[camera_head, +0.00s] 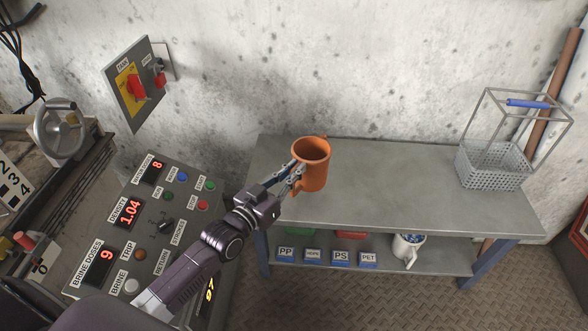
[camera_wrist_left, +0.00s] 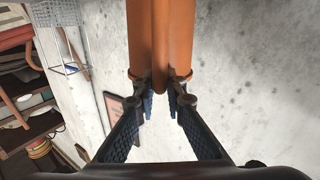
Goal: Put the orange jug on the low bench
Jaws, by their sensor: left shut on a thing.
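The orange jug (camera_head: 316,173) is upright over the left part of the low bench (camera_head: 400,200), its open top facing up. My left gripper (camera_head: 291,180) is at the jug's left side, shut on its handle. In the left wrist view the orange jug (camera_wrist_left: 142,35) fills the upper middle, and the fingertips of my left gripper (camera_wrist_left: 162,100) close in on the handle from both sides. I cannot tell whether the jug's base touches the bench top. My right gripper is not in view.
A wire basket (camera_head: 494,167) with a blue handle stands at the bench's right end. Labelled bins (camera_head: 312,257) and a white-and-blue mug (camera_head: 408,247) are on the lower shelf. A control panel (camera_head: 145,220) stands left of the bench. The middle of the bench top is clear.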

